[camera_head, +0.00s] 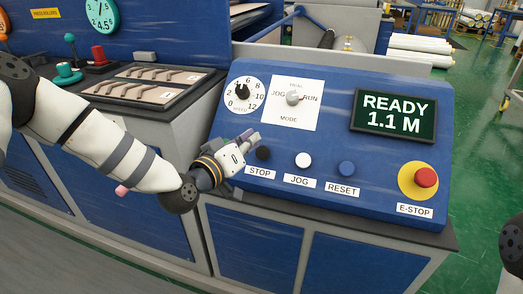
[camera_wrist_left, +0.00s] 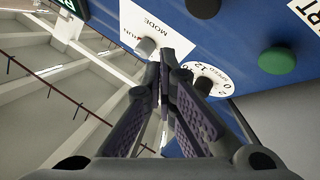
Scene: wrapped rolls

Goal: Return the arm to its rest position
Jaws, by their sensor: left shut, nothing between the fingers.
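My left gripper (camera_head: 254,136) is at the left part of the blue control panel (camera_head: 330,190), above the STOP button (camera_head: 263,153). Its fingers are together and empty. In the left wrist view the shut fingertips (camera_wrist_left: 163,62) lie over the white mode plate, with the grey mode knob (camera_wrist_left: 145,46) and speed dial beside them. A green button (camera_wrist_left: 277,60) shows there too; it is hidden in the head view. I cannot tell whether the fingers touch the panel. My left arm (camera_head: 115,155) reaches in from the left. My right gripper is out of view.
The panel carries a speed dial (camera_head: 243,92), mode knob (camera_head: 293,98), white JOG button (camera_head: 303,160), blue RESET button (camera_head: 347,168) and red E-STOP (camera_head: 426,177). The display (camera_head: 394,115) reads READY 1.1 M. A tray (camera_head: 150,85) lies on the counter left of the panel.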

